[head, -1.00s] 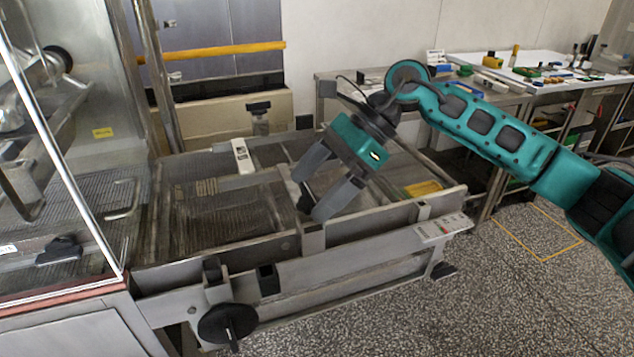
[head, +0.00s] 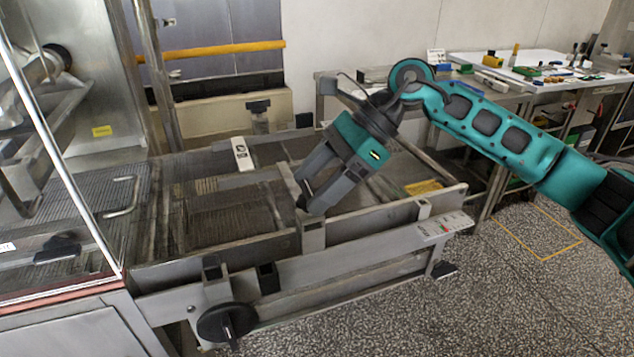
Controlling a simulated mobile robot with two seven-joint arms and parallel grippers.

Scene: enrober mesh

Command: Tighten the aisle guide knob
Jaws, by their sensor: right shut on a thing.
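The aisle guide knob (head: 302,201) is a small dark knob on the near side of the mesh conveyor, beside the top of an upright bracket (head: 313,235). Only a little of it shows; the fingers hide the rest. My right gripper (head: 307,193) reaches down to it from the upper right, tilted, and is shut on the knob. My left gripper is not in view.
A white labelled block (head: 242,154) sits on a guide rail across the mesh. A black handwheel (head: 227,322) hangs at the front left. A clear machine cover (head: 60,150) stands at left, and a bench with small parts (head: 510,62) at back right.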

